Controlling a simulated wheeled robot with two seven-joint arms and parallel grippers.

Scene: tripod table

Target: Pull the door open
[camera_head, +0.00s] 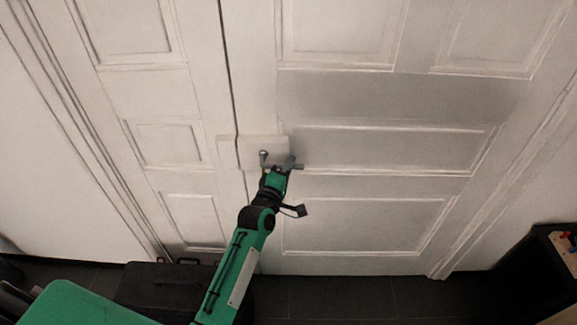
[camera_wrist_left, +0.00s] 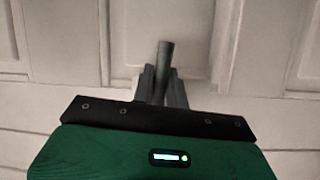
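The white panelled door (camera_head: 380,100) stands upright, with a thin dark seam along its left edge; it looks shut or nearly so. A grey metal door handle (camera_head: 299,167) sticks out from a pale plate near that seam. My left gripper (camera_head: 277,165) is at the handle, at the end of my green arm. In the left wrist view, the grey handle bar (camera_wrist_left: 166,54) stands between the two fingers (camera_wrist_left: 161,85), which close tightly around it. The fingers hide the bar's lower part. My right gripper is not in view.
A fixed-looking white panel (camera_head: 168,145) lies left of the seam. A black case (camera_head: 165,290) stands on the dark tiled floor (camera_head: 345,298) at lower left. A dark cabinet (camera_head: 545,265) with small coloured items stands at lower right. The floor in front of the door is clear.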

